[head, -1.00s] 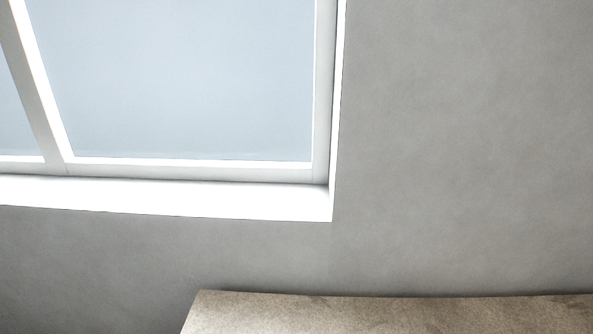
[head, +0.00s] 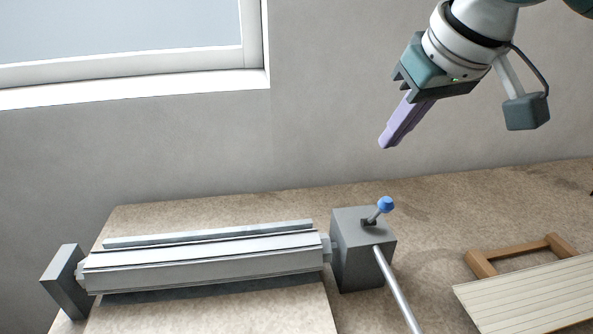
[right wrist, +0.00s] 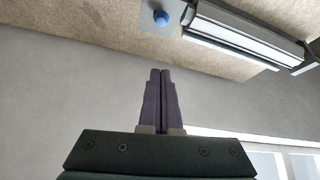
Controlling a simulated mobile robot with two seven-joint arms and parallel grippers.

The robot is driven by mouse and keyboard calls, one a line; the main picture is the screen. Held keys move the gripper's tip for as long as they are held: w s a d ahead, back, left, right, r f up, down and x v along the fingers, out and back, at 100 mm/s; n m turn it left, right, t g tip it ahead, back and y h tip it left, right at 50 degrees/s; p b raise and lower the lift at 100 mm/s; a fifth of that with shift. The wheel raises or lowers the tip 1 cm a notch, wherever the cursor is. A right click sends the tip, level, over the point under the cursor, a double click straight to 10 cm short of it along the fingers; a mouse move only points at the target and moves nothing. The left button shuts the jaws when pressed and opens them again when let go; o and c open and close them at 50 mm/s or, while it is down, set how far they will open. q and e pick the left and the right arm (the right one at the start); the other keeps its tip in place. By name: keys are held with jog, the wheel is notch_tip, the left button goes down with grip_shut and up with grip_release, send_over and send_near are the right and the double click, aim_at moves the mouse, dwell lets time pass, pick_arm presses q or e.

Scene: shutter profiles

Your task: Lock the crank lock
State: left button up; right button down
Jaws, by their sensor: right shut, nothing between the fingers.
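The crank lock is a small lever with a blue ball knob (head: 385,204) on top of a grey box (head: 362,262) at the right end of the shutter roller (head: 205,262). The lever leans to the right. A metal crank rod (head: 397,290) comes out of the box's front and runs down out of the picture. My right gripper (head: 383,146) hangs in the air above and behind the box, its purple fingers shut and empty, apart from the knob. In the right wrist view the shut fingers (right wrist: 160,72) point toward the blue knob (right wrist: 161,17). My left gripper is not in view.
A grey end bracket (head: 66,282) holds the roller's left end. A slatted panel (head: 530,296) with a wooden frame (head: 520,254) lies on the worktop (head: 450,205) at the right. The wall and window (head: 120,35) stand behind.

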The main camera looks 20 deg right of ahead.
aim_at(381, 199)
jog(key=f, duration=0.3)
jog(key=w+f+p, duration=0.1)
jog(key=f, duration=0.2)
jog(key=w+d+f+p, duration=0.1)
jog(key=f, duration=0.2)
jog(key=shift+s+a+f, duration=0.1)
jog(key=shift+s+f, duration=0.05)
jog(key=shift+s, duration=0.2)
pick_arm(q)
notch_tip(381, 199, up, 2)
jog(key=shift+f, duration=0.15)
